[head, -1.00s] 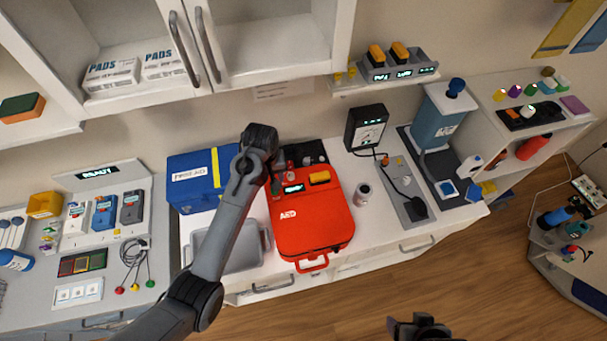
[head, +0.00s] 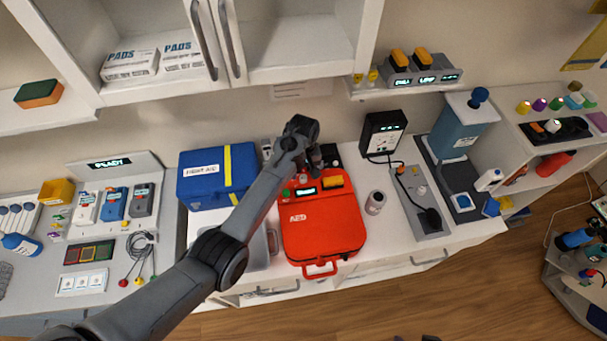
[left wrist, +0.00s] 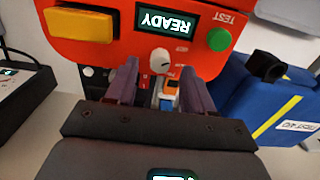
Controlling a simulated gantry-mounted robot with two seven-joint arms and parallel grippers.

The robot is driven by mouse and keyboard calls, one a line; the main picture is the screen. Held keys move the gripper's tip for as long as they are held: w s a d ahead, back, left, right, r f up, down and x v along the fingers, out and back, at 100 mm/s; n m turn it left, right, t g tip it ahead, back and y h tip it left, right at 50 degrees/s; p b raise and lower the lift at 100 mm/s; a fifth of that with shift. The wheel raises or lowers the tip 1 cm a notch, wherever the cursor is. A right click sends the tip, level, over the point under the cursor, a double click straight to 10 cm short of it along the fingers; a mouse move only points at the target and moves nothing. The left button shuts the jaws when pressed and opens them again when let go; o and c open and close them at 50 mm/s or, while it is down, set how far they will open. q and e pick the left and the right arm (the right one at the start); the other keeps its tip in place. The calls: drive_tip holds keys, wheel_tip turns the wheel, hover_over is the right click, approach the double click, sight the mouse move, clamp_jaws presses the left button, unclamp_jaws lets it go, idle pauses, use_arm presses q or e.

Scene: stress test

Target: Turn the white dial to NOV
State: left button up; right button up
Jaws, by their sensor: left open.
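The white dial (left wrist: 161,60) sits on the red AED unit (head: 322,226), below its lit READY screen (left wrist: 166,22) in the left wrist view. A dark mark shows on the dial; the small lettering around it is too blurred to read surely. My left gripper (left wrist: 160,72) is open, its two fingers on either side of the dial in that view, with no clear contact. In the head view the left gripper (head: 317,168) is over the AED's upper panel. Only a dark sliver of my right gripper (head: 415,338) shows at the bottom edge.
A green TEST button (left wrist: 219,40) and a yellow block (left wrist: 78,24) flank the screen. A blue first aid box (head: 205,190) stands left of the AED. A metal can (head: 375,202) and a black charger (head: 383,133) stand to its right. Cabinets overhang behind.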

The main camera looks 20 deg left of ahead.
sight(303, 179)
use_arm(q)
drive_tip(key=shift+f, duration=1.35)
clamp_jaws()
